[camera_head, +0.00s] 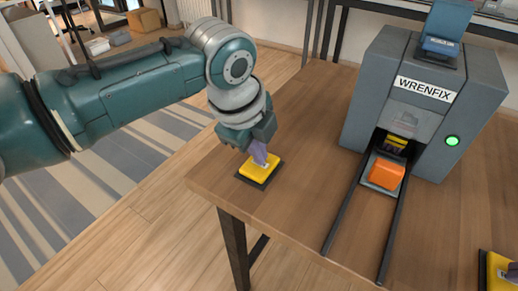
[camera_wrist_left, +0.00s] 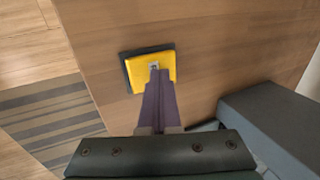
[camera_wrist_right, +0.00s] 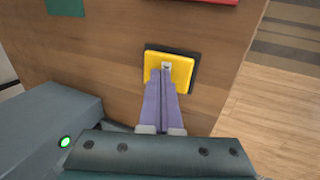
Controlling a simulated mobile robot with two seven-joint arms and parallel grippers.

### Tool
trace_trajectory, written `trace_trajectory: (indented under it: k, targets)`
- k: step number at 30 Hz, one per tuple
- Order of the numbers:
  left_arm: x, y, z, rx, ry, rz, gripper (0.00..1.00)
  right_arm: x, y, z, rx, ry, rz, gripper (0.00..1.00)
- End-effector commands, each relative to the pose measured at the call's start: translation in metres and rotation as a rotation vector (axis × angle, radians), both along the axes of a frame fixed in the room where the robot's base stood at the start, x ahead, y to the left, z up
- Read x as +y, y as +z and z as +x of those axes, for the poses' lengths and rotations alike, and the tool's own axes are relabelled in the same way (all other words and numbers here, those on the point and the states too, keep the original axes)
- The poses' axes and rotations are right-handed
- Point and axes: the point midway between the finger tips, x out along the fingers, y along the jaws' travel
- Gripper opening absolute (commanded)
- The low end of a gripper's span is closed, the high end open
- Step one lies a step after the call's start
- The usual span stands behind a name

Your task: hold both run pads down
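The left run pad (camera_head: 250,172), yellow on a black base, lies near the table's left edge. My left gripper (camera_head: 261,161) points down on it with its purple fingers together. In the left wrist view, the fingertips (camera_wrist_left: 159,74) meet at a small grey spot on the yellow pad (camera_wrist_left: 136,74). The right run pad (camera_head: 494,268) is cut off at the head view's lower right, with a bit of my right gripper (camera_head: 513,272) over it. In the right wrist view, the shut fingertips (camera_wrist_right: 166,70) meet a similar spot on the yellow pad (camera_wrist_right: 183,72). Exact contact is hard to tell.
A grey WRENFIX machine (camera_head: 424,110) with a lit green light (camera_head: 452,141) stands between the pads. An orange block (camera_head: 386,172) sits between its two dark rails (camera_head: 343,212). Something yellow and black (camera_head: 396,143) shows in its opening. The wooden table (camera_head: 300,150) around the left pad is clear.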

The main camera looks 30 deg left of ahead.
Motion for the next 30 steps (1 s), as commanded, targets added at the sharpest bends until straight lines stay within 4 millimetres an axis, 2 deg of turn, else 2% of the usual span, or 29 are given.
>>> trace_trajectory:
  k: [7,15,19,30]
  targets:
    - [0.000,-0.001,-0.001,0.002,0.000,0.000,0.00,0.000,0.005,0.000,-0.001,0.000,0.001,0.00]
    - [0.000,-0.001,-0.001,0.002,0.000,0.000,0.00,0.000,0.049,0.001,-0.004,0.002,-0.001,0.00]
    - [0.000,-0.001,-0.001,0.002,0.000,0.000,0.00,0.000,0.065,0.000,-0.001,0.000,0.000,0.00]
    - [0.000,0.000,-0.001,0.002,0.000,0.001,0.00,0.000,0.071,0.000,0.000,0.000,0.000,0.00]
